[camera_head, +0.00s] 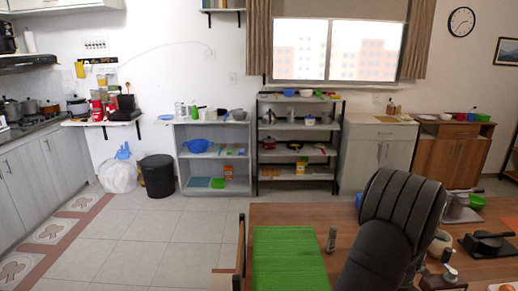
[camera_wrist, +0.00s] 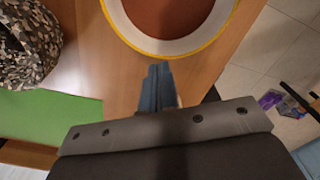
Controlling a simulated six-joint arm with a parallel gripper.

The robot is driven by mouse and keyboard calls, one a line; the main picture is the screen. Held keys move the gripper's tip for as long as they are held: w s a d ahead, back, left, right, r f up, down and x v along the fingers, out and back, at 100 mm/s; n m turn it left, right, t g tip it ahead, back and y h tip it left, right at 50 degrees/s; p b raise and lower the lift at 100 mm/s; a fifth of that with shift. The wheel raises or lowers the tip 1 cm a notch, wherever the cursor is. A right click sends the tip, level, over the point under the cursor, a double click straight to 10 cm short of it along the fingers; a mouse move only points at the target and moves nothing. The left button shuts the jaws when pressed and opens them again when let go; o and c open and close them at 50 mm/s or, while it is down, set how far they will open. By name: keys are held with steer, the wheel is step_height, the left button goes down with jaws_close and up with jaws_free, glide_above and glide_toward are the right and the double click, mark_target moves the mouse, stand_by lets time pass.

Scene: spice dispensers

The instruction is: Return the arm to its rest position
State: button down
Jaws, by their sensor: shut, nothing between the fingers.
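My gripper (camera_wrist: 158,84) shows in the wrist view, its blue-grey fingers together and nothing between them. It points toward a round dish (camera_wrist: 168,46) with a white inner band, a yellow edge and a reddish-brown middle. Whether the fingertips touch the dish cannot be told. The brown wooden table (camera_wrist: 120,75) lies beneath, and a green mat (camera_wrist: 50,120) is to the left. In the head view I cannot make out my gripper. No spice dispenser can be clearly told apart.
Pans and pots crowd the right. A patterned, lumpy object (camera_wrist: 25,45) is at upper left. Tiled floor is open leftward.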

step_height(320, 180, down, 2)
steer(key=shift+f, duration=0.1)
steer(key=a, duration=0.1)
steer(key=s+a, duration=0.1)
steer(key=shift+s+a, duration=0.2)
steer(key=shift+a, duration=0.1)
step_height(320, 180, up, 10)
steer(key=s+d+m, duration=0.1)
steer(key=m, duration=2.8)
steer(key=shift+s+d, duration=0.15)
steer(key=shift+s, duration=0.2)
stand_by(1.2)
